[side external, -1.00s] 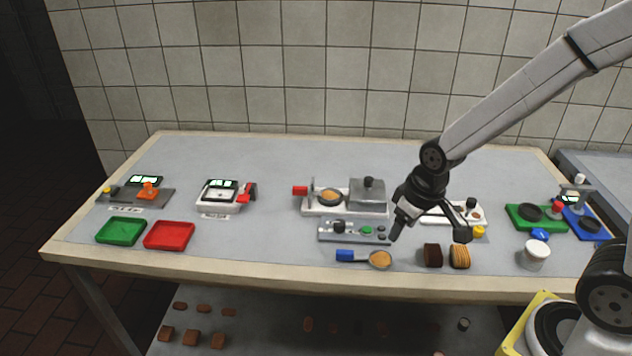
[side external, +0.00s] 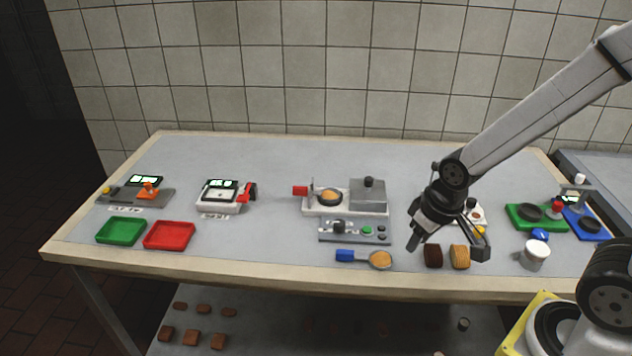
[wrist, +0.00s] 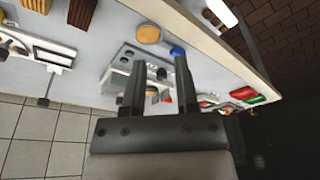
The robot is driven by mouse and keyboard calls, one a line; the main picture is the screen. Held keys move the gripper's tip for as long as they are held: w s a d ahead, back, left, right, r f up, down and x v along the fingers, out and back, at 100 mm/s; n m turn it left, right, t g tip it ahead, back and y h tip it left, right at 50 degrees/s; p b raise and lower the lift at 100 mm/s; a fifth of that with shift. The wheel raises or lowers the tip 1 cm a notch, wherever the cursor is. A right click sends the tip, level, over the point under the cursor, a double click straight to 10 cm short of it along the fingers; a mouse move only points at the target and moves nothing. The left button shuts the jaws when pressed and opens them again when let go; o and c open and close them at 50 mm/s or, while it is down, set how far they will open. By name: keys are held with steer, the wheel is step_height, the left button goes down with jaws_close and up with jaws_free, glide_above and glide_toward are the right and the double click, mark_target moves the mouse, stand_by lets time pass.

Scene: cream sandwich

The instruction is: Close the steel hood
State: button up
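The steel hood (side external: 368,197) is a grey box with a dark knob on top. It sits on the right part of a white base (side external: 320,208), beside a round pan (side external: 329,196) with tan content that is uncovered. A red block handle (side external: 300,190) is at the base's left end. My gripper (side external: 448,249) hangs above the table to the right of the hood, near the front edge, apart from it. Its fingers are spread with nothing between them. In the wrist view my gripper (wrist: 157,75) also shows two separated fingers, partly covering the hood station.
A grey control panel (side external: 354,232) with buttons stands in front of the base. A white cup (side external: 535,254) stands right. The table behind the hood is clear.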

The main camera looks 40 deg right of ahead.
steer(key=shift+w+d+m, duration=0.1)
steer(key=shift+d+m, duration=0.05)
steer(key=shift+m, duration=0.15)
steer(key=c, duration=0.4)
steer(key=shift+w+d+m, duration=0.2)
steer(key=shift+m, duration=0.2)
steer(key=w+d+m+t+y, duration=0.2)
steer(key=w+d+m, duration=0.4)
steer(key=d+m, duration=0.5)
steer(key=w+d+m+t+y, duration=0.2)
steer(key=w+d+m, duration=0.4)
steer(key=d+m, duration=0.5)
steer(key=m+t, duration=0.1)
steer(key=m, duration=0.5)
steer(key=shift+w+m, duration=0.3)
